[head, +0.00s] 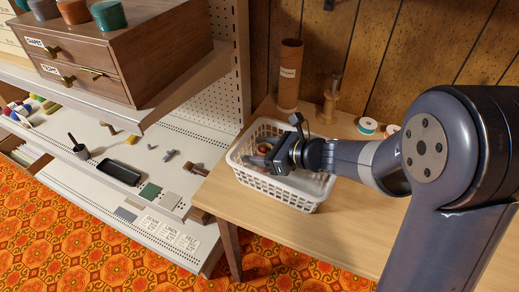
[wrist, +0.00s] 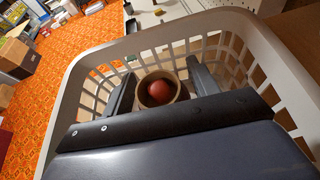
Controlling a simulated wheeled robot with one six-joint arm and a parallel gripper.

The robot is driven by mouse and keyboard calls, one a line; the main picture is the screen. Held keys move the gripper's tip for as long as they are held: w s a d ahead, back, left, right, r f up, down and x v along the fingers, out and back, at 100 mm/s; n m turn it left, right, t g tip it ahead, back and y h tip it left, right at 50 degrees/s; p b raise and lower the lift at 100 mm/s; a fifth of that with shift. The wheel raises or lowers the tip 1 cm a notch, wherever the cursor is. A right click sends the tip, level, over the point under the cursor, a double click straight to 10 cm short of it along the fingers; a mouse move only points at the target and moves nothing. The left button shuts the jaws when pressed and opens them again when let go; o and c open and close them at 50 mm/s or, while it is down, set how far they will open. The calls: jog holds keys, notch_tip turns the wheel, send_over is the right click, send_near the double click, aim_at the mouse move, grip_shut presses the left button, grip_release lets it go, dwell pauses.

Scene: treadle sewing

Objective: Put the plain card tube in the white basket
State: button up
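A brown tube with its open end toward the camera (wrist: 143,97) shows between my fingers in the wrist view, inside the white basket (head: 301,192). It looks plain on the part I see. A round red thing (wrist: 160,91) shows within its mouth. My gripper (wrist: 160,75) is open, with a finger on each side of the tube and narrow gaps. In the head view my gripper (head: 277,140) is over the basket, covering much of its inside. A taller brown tube with a white label (head: 289,85) stands upright at the table's back.
The basket stands on a wooden table (head: 345,235). A wooden spindle-like piece (head: 331,97) and thread spools (head: 367,126) are behind it. A shelf unit with drawers (head: 120,55) is on the left. My arm crosses the right side.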

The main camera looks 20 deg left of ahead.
jog(key=shift+o, duration=0.4)
jog(key=shift+r, duration=0.1)
jog(key=shift+d+r, duration=0.1)
jog(key=shift+r, duration=0.1)
jog(key=p+v, duration=0.2)
jog(key=v, duration=0.9)
jog(key=shift+d, duration=0.35)
jog(key=shift+a, duration=0.15)
jog(key=x, duration=0.4)
jog(key=b+x, duration=0.1)
jog(key=x, duration=0.3)
jog(key=b+x, duration=0.1)
jog(key=x, duration=0.3)
jog(key=shift+s+f, duration=0.1)
jog(key=shift+f, duration=0.3)
notch_tip(320, 180, up, 3)
jog(key=shift+r+p, duration=0.2)
jog(key=shift+p, duration=0.4)
jog(key=shift+r, duration=0.6)
jog(key=shift+f, duration=0.1)
